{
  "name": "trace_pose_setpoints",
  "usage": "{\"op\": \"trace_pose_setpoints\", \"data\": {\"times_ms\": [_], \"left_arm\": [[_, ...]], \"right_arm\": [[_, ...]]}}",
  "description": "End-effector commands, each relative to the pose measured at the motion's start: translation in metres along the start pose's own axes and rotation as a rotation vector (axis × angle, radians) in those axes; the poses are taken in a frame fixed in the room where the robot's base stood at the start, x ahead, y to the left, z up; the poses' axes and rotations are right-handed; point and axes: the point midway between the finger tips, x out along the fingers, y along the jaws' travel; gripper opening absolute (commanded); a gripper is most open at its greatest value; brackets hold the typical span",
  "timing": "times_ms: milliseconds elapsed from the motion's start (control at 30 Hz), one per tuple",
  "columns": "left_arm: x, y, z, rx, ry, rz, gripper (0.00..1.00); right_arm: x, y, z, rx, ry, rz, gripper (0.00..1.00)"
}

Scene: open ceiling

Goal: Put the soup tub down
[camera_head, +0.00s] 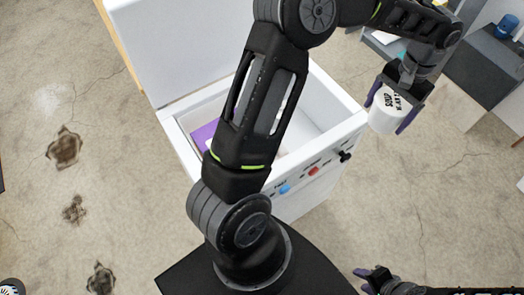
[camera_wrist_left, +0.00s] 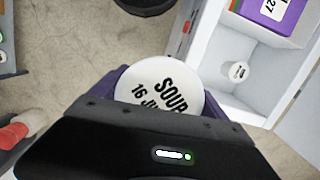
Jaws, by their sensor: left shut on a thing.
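The soup tub (camera_head: 384,120) is a white round tub with black lettering on its lid. My left gripper (camera_head: 392,104) is shut on it, with a purple finger on either side. It holds the tub in the air, to the right of the white chest. In the left wrist view the tub's lid (camera_wrist_left: 165,85) shows between the fingers, and its lower part is hidden. My right gripper (camera_head: 374,277) is low in the head view, apart from the tub; its opening is unclear.
The white chest (camera_head: 345,120) stands open, its lid raised. Inside are a purple box (camera_head: 204,134) and, in the left wrist view, a small white tub (camera_wrist_left: 238,71). My left arm hides part of it. A dark unit (camera_head: 480,65) with a blue cup (camera_head: 507,25) stands top right.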

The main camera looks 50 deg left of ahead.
Motion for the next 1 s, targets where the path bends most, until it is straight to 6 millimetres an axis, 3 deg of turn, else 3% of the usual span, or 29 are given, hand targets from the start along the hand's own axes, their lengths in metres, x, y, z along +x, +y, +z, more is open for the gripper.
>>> {"op": "trace_pose_setpoints", "data": {"times_ms": [267, 367, 533, 700, 933, 1000], "left_arm": [[0.017, -0.019, -0.003, -0.021, 0.001, 0.002, 0.2], [0.035, -0.042, -0.004, -0.037, 0.001, 0.004, 0.2], [0.077, -0.107, -0.001, 0.012, 0.006, -0.005, 0.2], [0.111, -0.179, 0.013, 0.244, 0.012, -0.039, 0.2], [0.132, -0.227, 0.025, 0.628, 0.007, -0.097, 0.2], [0.149, -0.234, 0.025, 0.746, 0.001, -0.113, 0.2]], "right_arm": [[0.017, 0.006, -0.001, 0.0, 0.001, 0.0, 0.36], [0.034, 0.013, -0.001, 0.0, 0.002, -0.001, 0.36], [0.073, 0.027, -0.002, -0.001, 0.004, -0.002, 0.36], [0.102, 0.038, -0.003, -0.003, 0.007, -0.004, 0.36], [0.117, 0.043, -0.004, -0.006, 0.01, -0.006, 0.36], [0.128, 0.047, -0.004, -0.007, 0.011, -0.006, 0.36]]}}
